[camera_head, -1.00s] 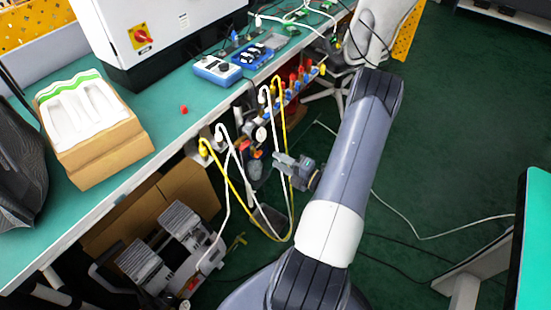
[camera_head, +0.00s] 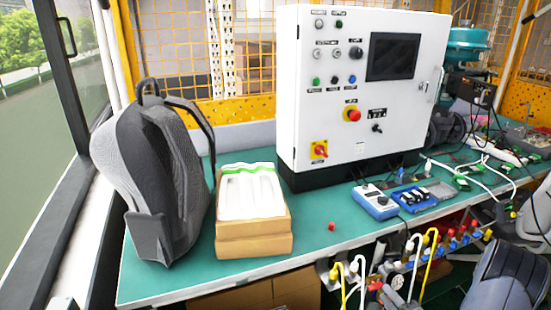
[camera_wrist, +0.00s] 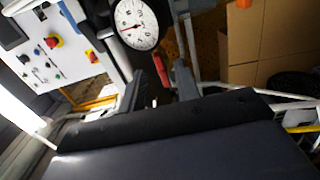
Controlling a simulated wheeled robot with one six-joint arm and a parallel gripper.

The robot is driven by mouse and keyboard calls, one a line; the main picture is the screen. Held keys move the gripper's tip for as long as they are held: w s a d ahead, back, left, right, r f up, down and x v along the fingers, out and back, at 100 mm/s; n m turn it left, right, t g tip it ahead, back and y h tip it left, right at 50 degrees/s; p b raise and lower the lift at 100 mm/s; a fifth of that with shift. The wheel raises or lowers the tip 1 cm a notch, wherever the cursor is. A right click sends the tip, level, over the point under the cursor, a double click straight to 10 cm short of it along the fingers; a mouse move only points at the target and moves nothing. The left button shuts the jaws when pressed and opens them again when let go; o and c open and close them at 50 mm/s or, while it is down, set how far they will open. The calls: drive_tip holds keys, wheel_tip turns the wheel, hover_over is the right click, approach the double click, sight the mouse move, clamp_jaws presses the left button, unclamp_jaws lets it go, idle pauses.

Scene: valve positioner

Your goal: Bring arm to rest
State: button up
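My arm (camera_head: 508,275) shows as a grey-blue link at the lower right of the head view, cut off by the bottom edge. My gripper cannot be made out clearly among the hoses and fittings there. In the wrist view, dark finger-like parts of my gripper (camera_wrist: 174,82) seem to show at the top middle, above a large dark body that fills the bottom. A round white pressure gauge (camera_wrist: 137,22) shows close by, just above and left of these parts.
The green workbench (camera_head: 330,260) carries a grey backpack (camera_head: 160,180), a cardboard box with a white insert (camera_head: 252,205), a white control cabinet (camera_head: 350,130), a blue-white calibrator (camera_head: 375,202) and a small red cap (camera_head: 331,226). Yellow and white hoses (camera_head: 425,265) hang at its front edge.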

drive_tip(key=shift+x, duration=1.2)
drive_tip(key=shift+s, duration=0.1)
drive_tip(key=v, duration=1.1)
drive_tip(key=x, duration=1.1)
drive_tip(key=shift+a, duration=0.1)
drive_tip(key=shift+n, duration=0.3)
drive_tip(key=n+b, duration=0.1)
drive_tip(key=n, duration=0.3)
drive_tip(key=shift+r, duration=0.2)
drive_tip(key=shift+r+n+b, duration=0.2)
drive_tip(key=shift+n+b, duration=0.25)
drive_tip(key=shift+n, duration=1.45)
drive_tip(key=shift+a, duration=0.1)
